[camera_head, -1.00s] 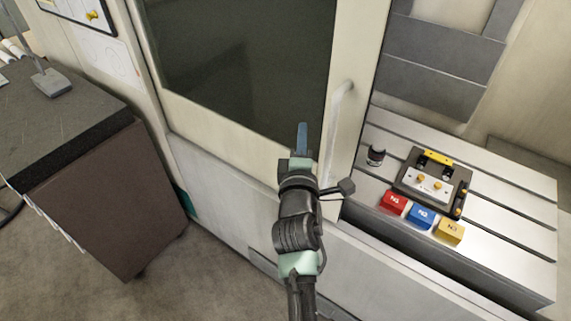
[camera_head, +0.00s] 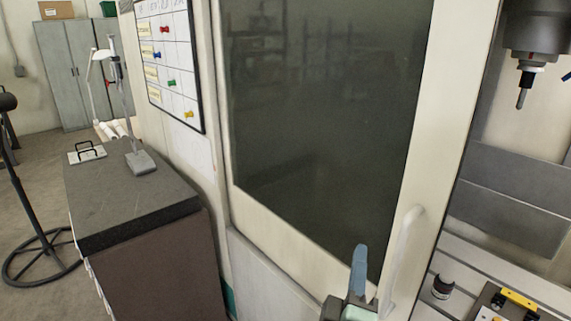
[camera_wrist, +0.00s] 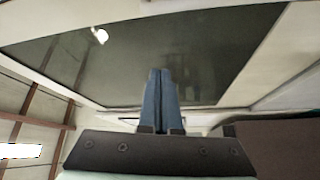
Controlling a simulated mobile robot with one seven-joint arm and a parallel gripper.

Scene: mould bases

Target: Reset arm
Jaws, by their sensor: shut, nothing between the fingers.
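My gripper (camera_head: 358,270) shows at the bottom of the head view, in front of the machine door, just left of its handle (camera_head: 403,255). Its blue fingers are together and hold nothing. In the wrist view the shut fingers (camera_wrist: 160,85) point up at the dark door window. The rest of my arm is mostly below the head view's edge.
The machine door has a dark window (camera_head: 320,110). The machine bed on the right holds a small dark jar (camera_head: 442,286) and a partly cut-off fixture with a yellow bar (camera_head: 519,299). A spindle (camera_head: 525,85) hangs above. A dark-topped cabinet (camera_head: 130,200) stands left, below a whiteboard (camera_head: 170,70).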

